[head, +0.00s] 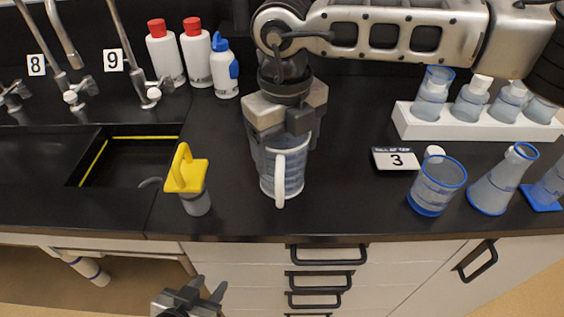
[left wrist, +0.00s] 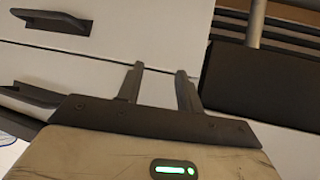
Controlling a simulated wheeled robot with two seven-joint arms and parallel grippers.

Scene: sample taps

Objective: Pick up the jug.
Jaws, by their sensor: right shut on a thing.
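The jug (head: 284,178) is a clear, bluish vessel with a white handle facing the front edge of the counter. It is upright in the middle of the head view. My right gripper (head: 284,138) comes down from above and is shut on the jug's upper part, hiding its rim. I cannot tell whether the jug's base touches the counter. My left gripper (head: 190,297) is low in front of the drawers, below the counter edge. In the left wrist view its two fingers (left wrist: 160,88) are apart with nothing between them.
A yellow-topped item (head: 186,172) stands left of the jug, near the sink (head: 125,165). Several bottles (head: 196,52) stand behind. At right are a sign reading 3 (head: 396,159), a beaker (head: 437,186), a flask (head: 502,180) and a white rack (head: 405,122). The counter just right of the jug is clear.

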